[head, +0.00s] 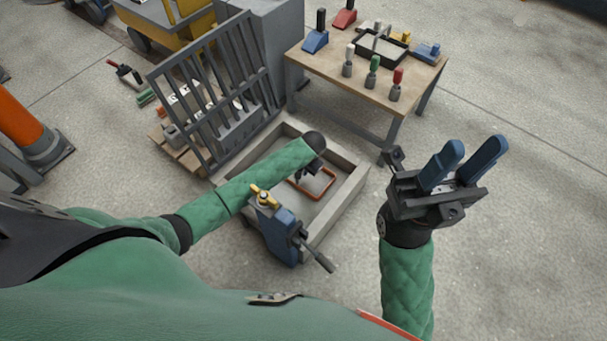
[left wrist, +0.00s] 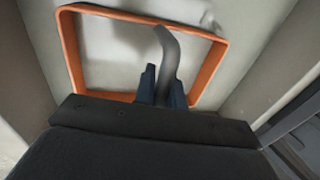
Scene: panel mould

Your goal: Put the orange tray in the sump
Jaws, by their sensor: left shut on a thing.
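The orange tray (head: 322,198) is a shallow rectangle with an orange rim, low inside the walls of the pale concrete sump (head: 347,190). Its rim (left wrist: 71,50) also shows in the left wrist view, with a grey curved bar (left wrist: 168,55) rising across it. My left gripper (head: 311,171) reaches down over the tray. Its blue fingers (left wrist: 161,88) are shut at the bar's lower end, by the near rim. I cannot tell whether the tray touches the sump floor. My right gripper (head: 476,147) is open and empty, right of the sump.
A grey barred grate (head: 213,88) stands tilted up at the sump's left edge. A blue clamp-like device (head: 280,235) with a yellow knob sits at the near edge. A workbench (head: 345,75) with tools stands behind. The floor at right is clear.

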